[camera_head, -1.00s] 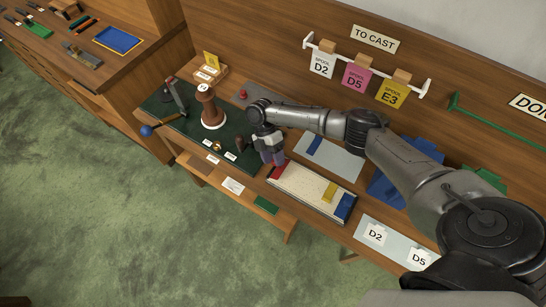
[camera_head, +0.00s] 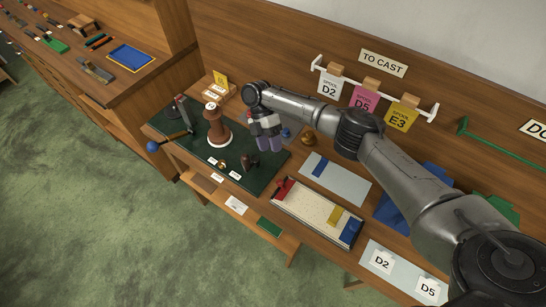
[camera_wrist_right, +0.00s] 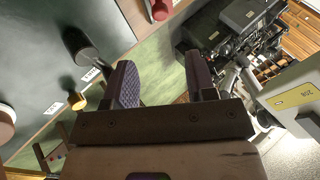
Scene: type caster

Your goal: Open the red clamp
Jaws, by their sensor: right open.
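The red clamp (camera_head: 282,188) sits at the left end of a pale tray (camera_head: 310,213) on the bench. Its red part (camera_wrist_right: 160,8) also shows at the top edge of the right wrist view, cut off by the frame. My right gripper (camera_head: 270,147) is raised above the bench, up and to the left of the clamp in the head view and apart from it. Its two purple fingers (camera_wrist_right: 160,72) stand apart with nothing between them. How far the clamp is open cannot be told at this size. My left gripper is not in view.
A dark green mat (camera_head: 240,184) left of the tray holds a brown spindle (camera_head: 214,125), a dark knobbed piece (camera_head: 249,164) and small brass pieces. A grey plate (camera_head: 345,185) lies behind the tray. Tags hang on a white rail (camera_head: 434,110) at the back.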

